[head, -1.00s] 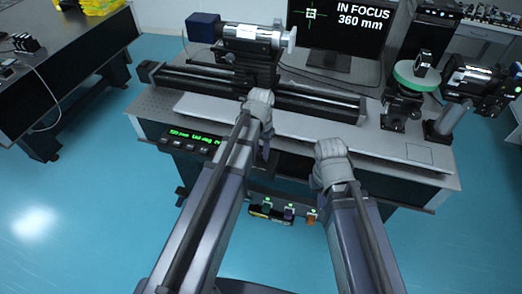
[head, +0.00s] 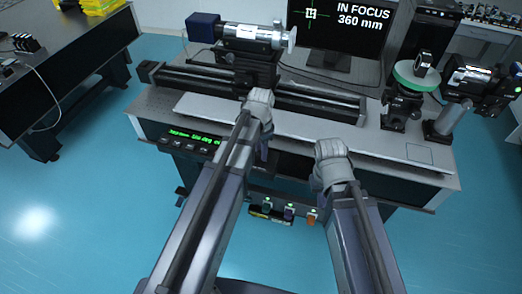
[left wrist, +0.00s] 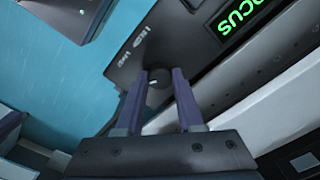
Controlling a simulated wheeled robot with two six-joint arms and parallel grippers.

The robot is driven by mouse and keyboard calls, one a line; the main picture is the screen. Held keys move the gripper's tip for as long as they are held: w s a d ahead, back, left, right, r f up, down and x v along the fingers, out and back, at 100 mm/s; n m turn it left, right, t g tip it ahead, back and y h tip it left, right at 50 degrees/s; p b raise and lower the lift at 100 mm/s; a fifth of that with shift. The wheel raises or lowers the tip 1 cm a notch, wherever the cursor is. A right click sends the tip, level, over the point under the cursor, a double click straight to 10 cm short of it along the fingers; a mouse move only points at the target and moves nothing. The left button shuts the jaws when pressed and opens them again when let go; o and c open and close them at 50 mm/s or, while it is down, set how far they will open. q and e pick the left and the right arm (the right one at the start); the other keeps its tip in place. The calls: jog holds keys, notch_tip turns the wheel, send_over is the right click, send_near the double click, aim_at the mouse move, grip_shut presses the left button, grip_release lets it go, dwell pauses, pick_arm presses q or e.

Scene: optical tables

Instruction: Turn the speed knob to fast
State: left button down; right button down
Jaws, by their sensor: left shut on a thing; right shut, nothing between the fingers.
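The dark round knob (left wrist: 156,94) sits on the dark control panel (left wrist: 190,45) in the left wrist view, with a short white mark on top. My left gripper (left wrist: 160,74) has its two fingers on either side of the knob and is shut on it. In the head view my left wrist and hand (head: 257,112) hide the knob and the fingertips. The small print beside the knob is too blurred to read. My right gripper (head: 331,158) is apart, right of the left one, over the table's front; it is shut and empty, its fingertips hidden.
A green-lit display (head: 194,136) is on the table's front edge. A rail (head: 320,103) with a mounted instrument (head: 250,35) runs across the table. A monitor (head: 340,25) behind reads IN FOCUS, 360 mm. Optics mounts (head: 402,100) stand right. Blue floor at left is clear.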

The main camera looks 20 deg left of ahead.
pick_arm(q)
jog(key=c, duration=0.5)
grip_release()
jog(key=shift+r, duration=0.1)
notch_tip(320, 180, up, 8)
jog(key=p, duration=0.8)
jog(key=shift+f, duration=0.2)
jog(key=s+d+n, duration=0.1)
jog(key=s+d, duration=0.2)
jog(key=s, duration=0.1)
jog(key=s+d+n, duration=0.2)
jog(key=s+d, duration=0.2)
jog(key=s, duration=0.1)
jog(key=s+d+n+y, duration=0.1)
jog(key=s+d+n, duration=0.1)
jog(key=s, duration=0.3)
jog(key=shift+s+d, duration=0.15)
jog(key=shift+d, duration=0.6)
